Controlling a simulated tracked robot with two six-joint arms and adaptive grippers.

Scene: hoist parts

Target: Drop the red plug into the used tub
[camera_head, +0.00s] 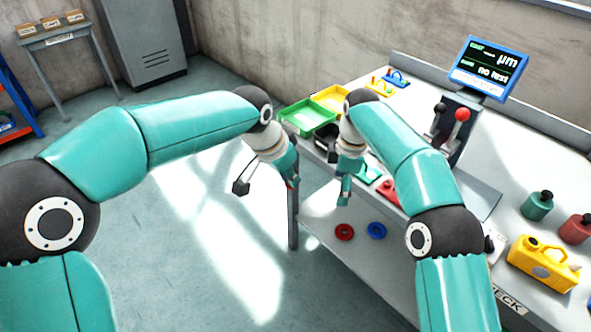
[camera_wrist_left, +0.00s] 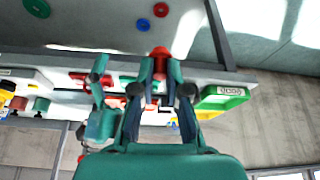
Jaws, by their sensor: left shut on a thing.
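My left gripper (camera_head: 290,182) hangs in front of the table's near left edge. In the left wrist view its fingers (camera_wrist_left: 160,68) are shut on the red plug (camera_wrist_left: 160,52), whose rounded red end shows between the tips. In the head view the plug is mostly hidden. A green tub (camera_head: 309,116) stands at the table's left end, with a yellow tub (camera_head: 331,98) behind it. The green tub also shows right of the fingers in the left wrist view (camera_wrist_left: 222,92). I cannot read which tub is marked used. My right gripper (camera_head: 345,195) points down beside the left one; its jaws are unclear.
Red pieces (camera_head: 388,192) lie on the table near the right gripper. A red ring (camera_head: 345,232) and a blue ring (camera_head: 377,231) lie lower down. A screen (camera_head: 489,67), a red-knobbed lever (camera_head: 462,115) and a yellow can (camera_head: 543,263) stand farther right. Open floor lies left.

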